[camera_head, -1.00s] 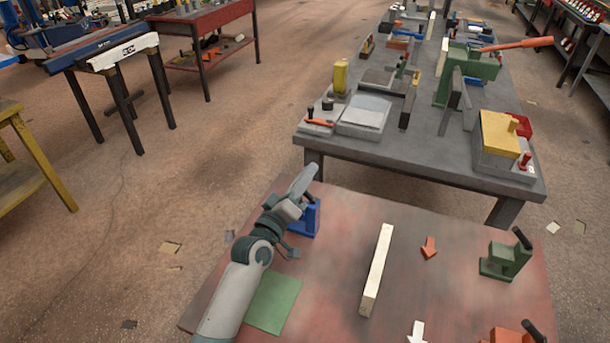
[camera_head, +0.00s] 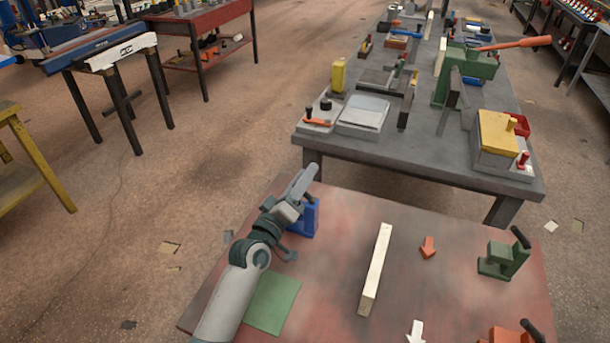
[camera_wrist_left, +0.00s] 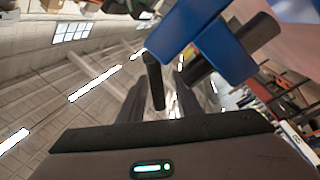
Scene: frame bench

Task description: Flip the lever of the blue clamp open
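The blue clamp (camera_head: 304,220) stands at the far left of the red-brown table, partly hidden behind my left gripper (camera_head: 303,184). In the left wrist view the blue clamp (camera_wrist_left: 215,48) fills the upper right, with a black lever handle (camera_wrist_left: 154,82) and a second dark rod beside it. My left gripper (camera_wrist_left: 165,95) seems open there, its two dark fingers apart with the handle showing between them. I cannot tell whether a finger touches the handle. My right gripper is not in view.
A green mat (camera_head: 272,303) lies near my left arm. A pale wooden bar (camera_head: 376,268) lies mid-table. A green clamp (camera_head: 503,260) and an orange clamp (camera_head: 502,336) stand at the right, near an orange arrow (camera_head: 428,247) and a white arrow (camera_head: 416,331). A grey bench (camera_head: 420,160) stands behind.

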